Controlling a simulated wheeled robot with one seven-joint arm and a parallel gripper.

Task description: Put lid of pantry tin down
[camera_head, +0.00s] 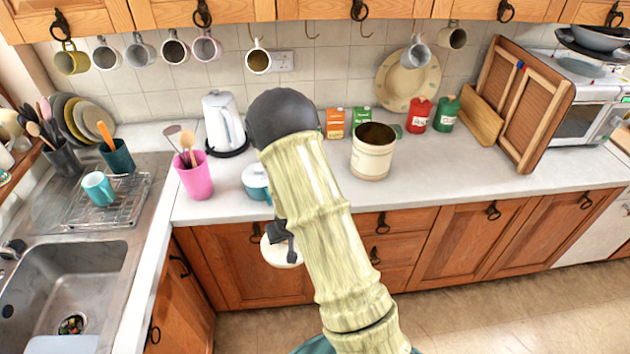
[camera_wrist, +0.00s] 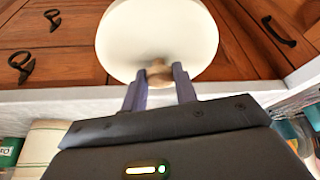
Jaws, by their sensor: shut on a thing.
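The pantry tin (camera_head: 372,152) is a cream cylinder standing upright on the counter, its dark open top showing. Its lid (camera_head: 283,252) is a cream disc, partly hidden by my arm in the head view. The lid also shows in the wrist view (camera_wrist: 157,32), its round face filling the upper middle. My gripper (camera_head: 288,232) is shut on the lid's small wooden knob (camera_wrist: 158,73). The lid appears in front of the cabinet fronts, left of the tin in the head view. My fingertips in the wrist view (camera_wrist: 160,78) sit on either side of the knob.
The counter (camera_head: 455,178) has bare room right of the tin. Orange and green boxes (camera_head: 335,122) stand behind it, with red (camera_head: 418,115) and green canisters to its right. A teal-and-white pot (camera_head: 256,181), pink utensil holder (camera_head: 195,178) and kettle (camera_head: 223,122) stand left.

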